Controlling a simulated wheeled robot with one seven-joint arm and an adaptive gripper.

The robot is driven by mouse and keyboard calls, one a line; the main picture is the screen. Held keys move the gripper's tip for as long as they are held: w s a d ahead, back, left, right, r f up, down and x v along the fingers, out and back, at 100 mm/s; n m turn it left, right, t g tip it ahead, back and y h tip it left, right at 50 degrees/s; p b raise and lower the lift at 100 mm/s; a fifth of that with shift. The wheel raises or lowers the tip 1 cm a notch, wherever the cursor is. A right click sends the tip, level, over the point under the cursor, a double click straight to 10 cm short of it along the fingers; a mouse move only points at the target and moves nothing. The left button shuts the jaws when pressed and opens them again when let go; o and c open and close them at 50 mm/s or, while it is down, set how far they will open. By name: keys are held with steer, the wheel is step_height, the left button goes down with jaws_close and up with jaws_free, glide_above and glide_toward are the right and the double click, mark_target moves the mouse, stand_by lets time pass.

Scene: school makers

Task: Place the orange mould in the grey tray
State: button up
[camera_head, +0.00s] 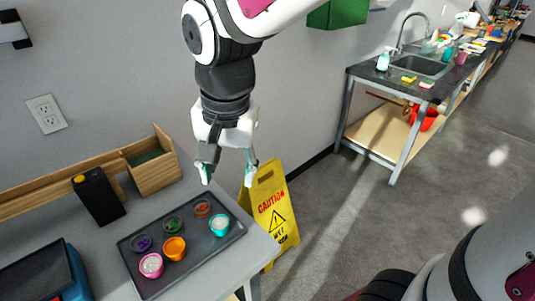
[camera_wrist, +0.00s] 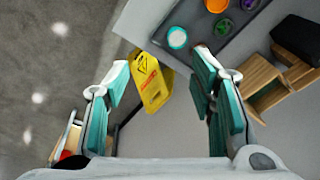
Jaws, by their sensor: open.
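In the wrist view the orange mould (camera_wrist: 215,5) is cut by the top edge, and part of the tray (camera_wrist: 188,20) shows. My gripper (camera_head: 228,173) is open and empty. It hangs above the tray's far right corner in the head view, apart from the mould. In the wrist view its fingers (camera_wrist: 160,72) are spread wide with nothing between them but the background below.
Pink (camera_head: 151,265), teal (camera_head: 219,224), purple (camera_head: 141,243), green (camera_head: 173,224) and reddish (camera_head: 202,208) moulds share the tray. A black box (camera_head: 98,197) and wooden organiser (camera_head: 155,172) stand behind. A yellow caution sign (camera_head: 272,210) stands beyond the table's right edge.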

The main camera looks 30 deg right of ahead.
steer(key=s+d+r+n+t, duration=0.1)
steer(key=s+d+r+n, duration=0.2)
steer(key=s+d+n, duration=0.4)
steer(key=s+d, duration=0.1)
steer(key=s, duration=0.5)
steer(key=shift+s+t, duration=0.2)
steer(key=shift+t, duration=0.2)
steer(key=shift+a, duration=0.1)
steer(key=shift+s+r+t+p, duration=0.1)
steer(key=shift+r+t+p, duration=0.2)
steer(key=shift+r+p, duration=0.95)
steer(key=shift+r, duration=0.15)
